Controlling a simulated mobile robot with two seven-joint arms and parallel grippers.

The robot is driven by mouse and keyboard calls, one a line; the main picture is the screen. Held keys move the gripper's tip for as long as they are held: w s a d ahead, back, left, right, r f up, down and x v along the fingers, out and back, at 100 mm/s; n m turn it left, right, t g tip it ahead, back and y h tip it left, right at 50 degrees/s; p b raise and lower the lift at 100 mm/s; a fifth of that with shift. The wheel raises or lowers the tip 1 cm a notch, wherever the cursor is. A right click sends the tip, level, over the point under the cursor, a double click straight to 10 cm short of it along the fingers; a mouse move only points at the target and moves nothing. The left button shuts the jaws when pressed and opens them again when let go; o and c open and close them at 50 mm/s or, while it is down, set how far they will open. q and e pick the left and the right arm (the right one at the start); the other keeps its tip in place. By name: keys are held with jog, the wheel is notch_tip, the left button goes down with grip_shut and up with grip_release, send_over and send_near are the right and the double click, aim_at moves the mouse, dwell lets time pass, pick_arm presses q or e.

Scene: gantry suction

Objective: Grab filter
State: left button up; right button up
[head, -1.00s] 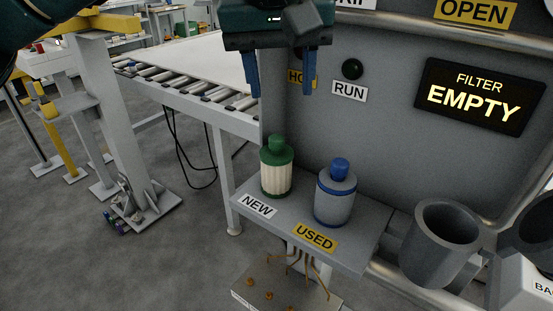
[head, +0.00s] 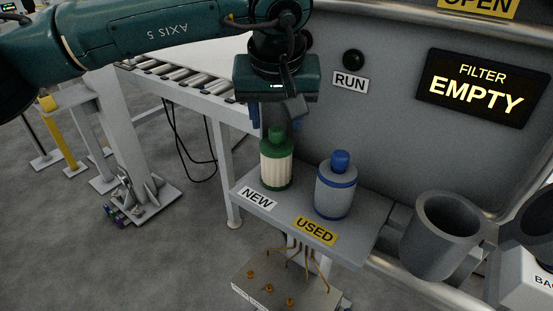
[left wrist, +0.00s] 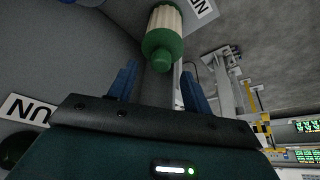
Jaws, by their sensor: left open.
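A cream ribbed filter with a green cap and knob (head: 276,165) stands upright on the shelf above the NEW label. A grey filter with blue bands and a blue knob (head: 336,187) stands to its right above the USED label. My left gripper (head: 274,116) is just above the green-capped filter, pointing down; its own body hides part of its blue fingers. In the left wrist view the open blue fingers (left wrist: 157,85) are apart, with the green knob of the filter (left wrist: 162,56) in line with the gap between them, a little beyond the tips. My right gripper is not in view.
The grey shelf (head: 365,245) juts from a grey machine wall. A dark screen (head: 478,88) reads FILTER EMPTY. An open grey cylinder (head: 440,235) stands right of the shelf. A roller conveyor (head: 175,82) lies behind, left. The blue-banded filter stands close by.

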pick_arm(q)
jog(key=shift+x, duration=0.85)
jog(key=shift+r, duration=0.1)
grip_shut()
